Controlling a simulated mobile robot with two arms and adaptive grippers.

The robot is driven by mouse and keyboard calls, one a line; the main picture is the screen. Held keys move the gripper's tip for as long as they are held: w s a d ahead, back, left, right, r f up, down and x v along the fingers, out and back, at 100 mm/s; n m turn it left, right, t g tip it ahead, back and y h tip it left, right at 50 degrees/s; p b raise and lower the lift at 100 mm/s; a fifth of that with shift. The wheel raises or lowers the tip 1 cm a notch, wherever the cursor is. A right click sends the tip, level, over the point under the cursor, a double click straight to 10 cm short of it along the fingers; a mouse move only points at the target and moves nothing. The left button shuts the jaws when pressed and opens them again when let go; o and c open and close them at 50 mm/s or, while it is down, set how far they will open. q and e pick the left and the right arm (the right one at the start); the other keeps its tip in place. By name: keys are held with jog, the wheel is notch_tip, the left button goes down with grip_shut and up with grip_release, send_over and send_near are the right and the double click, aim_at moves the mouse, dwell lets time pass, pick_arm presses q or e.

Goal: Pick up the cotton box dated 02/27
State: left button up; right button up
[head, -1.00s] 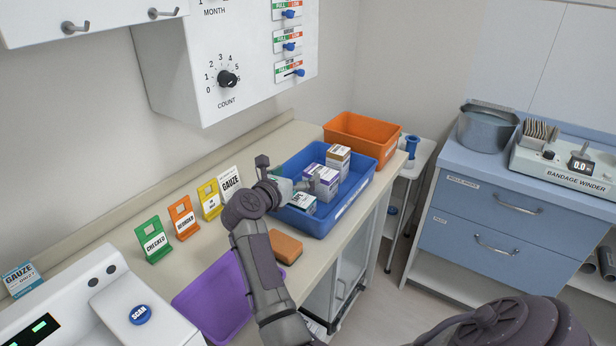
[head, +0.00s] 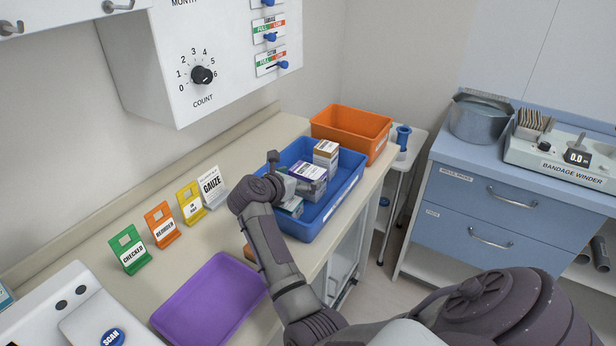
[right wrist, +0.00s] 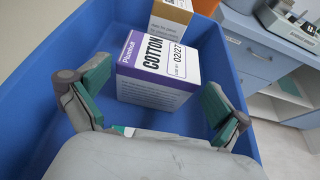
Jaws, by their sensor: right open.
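The cotton box (right wrist: 155,70) dated 02/27 is white and purple and stands in the blue bin (right wrist: 80,30). Its date label faces up in the right wrist view. In the head view the box (head: 310,172) shows in the blue bin (head: 352,188), beyond my right gripper. My right gripper (right wrist: 158,88) is open and empty, its two green-padded fingers spread toward the near sides of the box. In the head view the right gripper (head: 289,178) is over the bin, its fingers partly hidden by the wrist. My left gripper is not in view.
A brown-and-white box (head: 326,153) stands just behind the cotton box. Another box (head: 292,207) lies at the bin's near end, partly hidden by my arm. An orange bin (head: 352,128) stands behind, a purple tray (head: 210,297) in front. Label stands line the counter's left.

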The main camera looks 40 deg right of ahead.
jog(key=x, duration=0.3)
jog(key=shift+w+d+f, duration=0.35)
jog(key=shift+d+f, duration=0.15)
jog(key=shift+d, duration=0.1)
jog(key=shift+s+a+r, duration=0.1)
jog(key=shift+s+a, duration=0.05)
jog(key=shift+s+a+r, duration=0.1)
jog(key=shift+a+r, duration=0.1)
jog(key=shift+c, duration=2.6)
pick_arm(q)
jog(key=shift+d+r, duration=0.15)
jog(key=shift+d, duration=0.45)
pick_arm(e)
jog(key=shift+d, duration=0.1)
jog(key=shift+c, duration=1.4)
jog(key=shift+r, duration=0.1)
